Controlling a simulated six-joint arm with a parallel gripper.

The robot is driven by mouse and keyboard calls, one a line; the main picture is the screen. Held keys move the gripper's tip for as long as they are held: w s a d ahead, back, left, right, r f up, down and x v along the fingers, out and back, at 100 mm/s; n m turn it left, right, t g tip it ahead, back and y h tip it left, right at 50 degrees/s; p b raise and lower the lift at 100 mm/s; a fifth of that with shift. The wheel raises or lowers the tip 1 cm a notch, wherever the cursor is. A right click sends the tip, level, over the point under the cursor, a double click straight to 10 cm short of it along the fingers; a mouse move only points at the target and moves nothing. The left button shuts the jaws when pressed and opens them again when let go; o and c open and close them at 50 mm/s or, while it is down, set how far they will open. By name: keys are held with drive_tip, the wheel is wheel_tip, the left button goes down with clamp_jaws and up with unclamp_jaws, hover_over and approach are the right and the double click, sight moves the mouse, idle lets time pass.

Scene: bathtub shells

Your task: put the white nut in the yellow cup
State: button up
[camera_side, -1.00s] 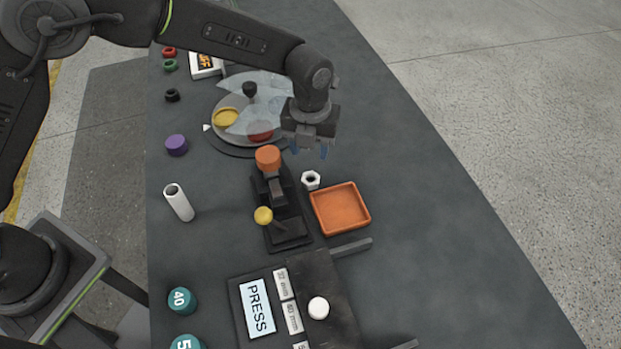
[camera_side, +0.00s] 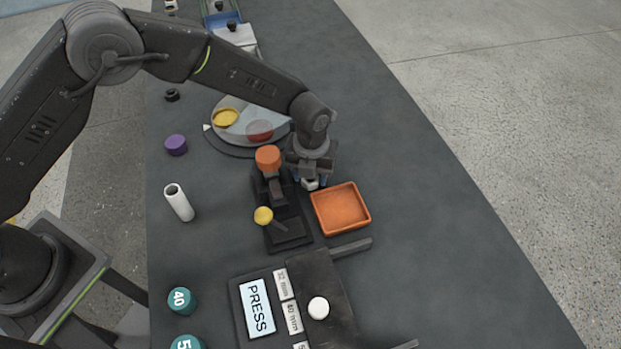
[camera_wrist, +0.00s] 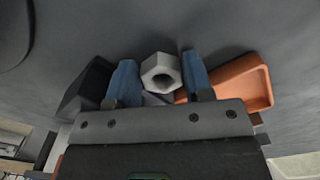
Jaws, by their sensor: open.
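The white nut (camera_wrist: 161,73) sits between the two blue fingers of my gripper (camera_wrist: 158,80) in the wrist view, with a gap on each side. In the side view my gripper (camera_side: 310,184) is down at the table over the nut (camera_side: 310,184), which is mostly hidden there. The jaws are open.
An orange tray (camera_side: 341,209) stands close to the right of my gripper. A black press with an orange knob (camera_side: 268,158) stands close to its left. A red cup (camera_side: 260,130) shares the round turntable (camera_side: 252,142). The table to the right is clear.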

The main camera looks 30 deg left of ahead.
drive_tip(key=c, duration=0.6)
drive_tip(key=shift+r, duration=0.1)
drive_tip(key=shift+c, duration=0.2)
wheel_tip(320, 180, up, 10)
drive_tip(key=s+a+f+n, duration=0.1)
drive_tip(key=s+a+n, duration=0.2)
drive_tip(key=a+n, duration=1.2)
drive_tip(key=s+a+f+n, duration=0.2)
drive_tip(key=s+a+n, duration=0.2)
drive_tip(key=a+n, duration=1.15)
drive_tip(key=w+a+r+n, duration=0.6)
drive_tip(key=w+r, duration=0.1)
hover_over(225, 121)
drive_tip(key=shift+m, duration=0.25)
wheel_tip(225, 121, down, 7)
drive_tip(key=shift+s+d+r, duration=0.1)
drive_tip(key=shift+f, duration=2)
